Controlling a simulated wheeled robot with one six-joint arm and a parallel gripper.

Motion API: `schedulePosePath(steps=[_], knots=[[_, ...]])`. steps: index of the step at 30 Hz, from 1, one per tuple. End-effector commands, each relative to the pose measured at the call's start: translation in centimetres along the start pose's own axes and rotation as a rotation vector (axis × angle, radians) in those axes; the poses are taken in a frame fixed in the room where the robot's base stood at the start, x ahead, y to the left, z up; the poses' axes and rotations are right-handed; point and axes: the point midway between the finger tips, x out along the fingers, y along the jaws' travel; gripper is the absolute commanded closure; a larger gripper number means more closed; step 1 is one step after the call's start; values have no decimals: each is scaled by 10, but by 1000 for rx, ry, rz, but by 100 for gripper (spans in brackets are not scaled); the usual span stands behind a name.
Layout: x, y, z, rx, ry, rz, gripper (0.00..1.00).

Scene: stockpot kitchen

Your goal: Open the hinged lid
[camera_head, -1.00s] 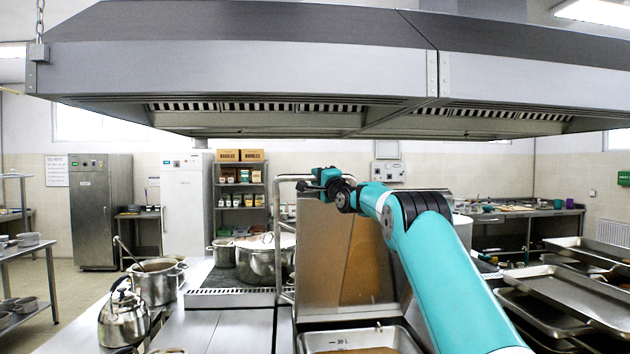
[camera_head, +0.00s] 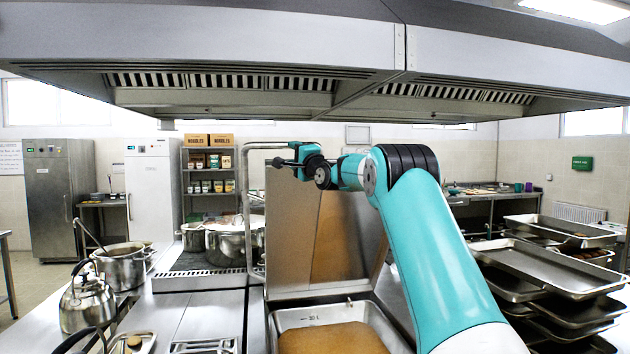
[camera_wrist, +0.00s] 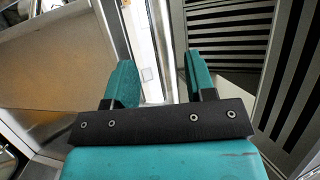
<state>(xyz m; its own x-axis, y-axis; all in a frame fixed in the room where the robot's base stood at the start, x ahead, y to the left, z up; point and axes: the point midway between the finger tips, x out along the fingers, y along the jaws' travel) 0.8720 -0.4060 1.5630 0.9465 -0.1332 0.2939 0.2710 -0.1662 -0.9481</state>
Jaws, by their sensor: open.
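The hinged lid (camera_head: 345,230) stands raised, close to upright, at the back of the square pan (camera_head: 283,318). Its inner face is grey metal with brown reflections. My gripper (camera_head: 278,161) is at the lid's top left edge, near the bent metal tube (camera_head: 247,200) beside the lid. In the wrist view my gripper (camera_wrist: 160,82) is open, fingers apart, with a pale metal edge running between them. The lid's brownish face (camera_wrist: 60,65) fills the left there. I cannot tell whether the fingers touch the lid.
A large hood (camera_head: 230,45) hangs low over the pan and my arm. A kettle (camera_head: 88,302) and pots (camera_head: 120,268) stand at left. Stacked trays (camera_head: 555,275) crowd the right. The pan holds a brown content (camera_head: 332,340).

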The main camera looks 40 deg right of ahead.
Motion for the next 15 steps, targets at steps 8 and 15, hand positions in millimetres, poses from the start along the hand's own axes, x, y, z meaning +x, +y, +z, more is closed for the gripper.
schedulePosePath(steps=[8, 15], knots=[[-75, 7, 1, 0, 2, -1, 50], [-114, 4, 0, 0, 1, 0, 50]])
